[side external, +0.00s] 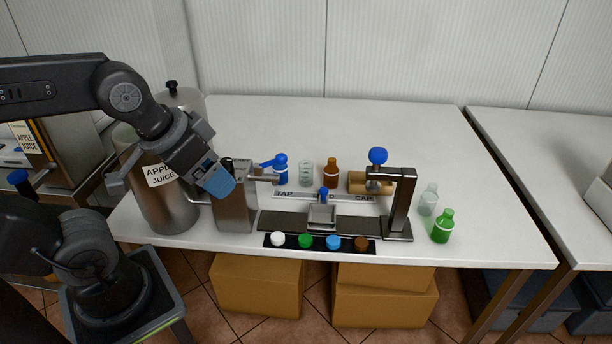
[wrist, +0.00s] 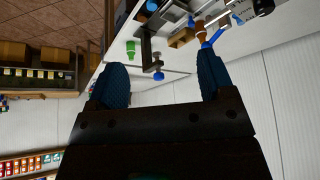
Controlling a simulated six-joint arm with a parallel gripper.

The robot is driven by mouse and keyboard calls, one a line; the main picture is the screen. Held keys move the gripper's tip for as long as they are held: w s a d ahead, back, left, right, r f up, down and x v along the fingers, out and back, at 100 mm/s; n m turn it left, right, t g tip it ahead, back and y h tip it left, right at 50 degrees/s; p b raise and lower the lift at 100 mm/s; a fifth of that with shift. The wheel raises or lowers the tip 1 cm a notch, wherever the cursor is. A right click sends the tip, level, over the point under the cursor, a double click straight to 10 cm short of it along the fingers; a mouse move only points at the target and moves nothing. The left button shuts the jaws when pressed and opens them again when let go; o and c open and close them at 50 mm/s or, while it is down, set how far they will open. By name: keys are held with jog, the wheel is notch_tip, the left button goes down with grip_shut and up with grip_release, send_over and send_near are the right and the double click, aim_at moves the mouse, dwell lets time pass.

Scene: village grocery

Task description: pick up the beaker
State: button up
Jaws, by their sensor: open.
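A small clear glass vessel (side external: 306,173), likely the beaker, stands upright on the white table between a blue bottle (side external: 282,175) and a brown bottle (side external: 331,172). I cannot surely make it out in the wrist view. My gripper (side external: 219,180) is left of the vessel, above the table and close to the metal tap unit (side external: 236,212). In the wrist view my gripper (wrist: 162,82) has its two blue fingers wide apart with nothing between them.
A steel apple juice urn (side external: 165,205) stands at the left. A press with a blue knob (side external: 400,205) stands right of the rail. A clear bottle (side external: 428,200) and green bottle (side external: 442,228) stand beyond it. Several caps lie on a black strip (side external: 351,243). The back table (side external: 330,120) is clear.

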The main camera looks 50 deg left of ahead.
jog(key=w+a+r+m+g, duration=0.1)
jog(key=w+r+m, duration=0.1)
jog(key=w, duration=0.3)
jog(key=w+a+r+m, duration=0.1)
jog(key=w+a+m, duration=0.1)
jog(key=w, duration=0.3)
jog(key=m+g, duration=0.5)
jog(key=m, duration=0.8)
send_over(307, 174)
jog(key=w+a, duration=0.1)
jog(key=w, duration=0.1)
notch_tip(307, 174, down, 18)
jog(key=f, duration=0.7)
jog(key=shift+s+a+f, duration=0.15)
jog(key=shift+s+f, duration=0.05)
jog(key=shift+f, duration=0.15)
jog(key=shift+s+f, duration=0.15)
jog(key=shift+f, duration=2.8)
jog(key=c, duration=1)
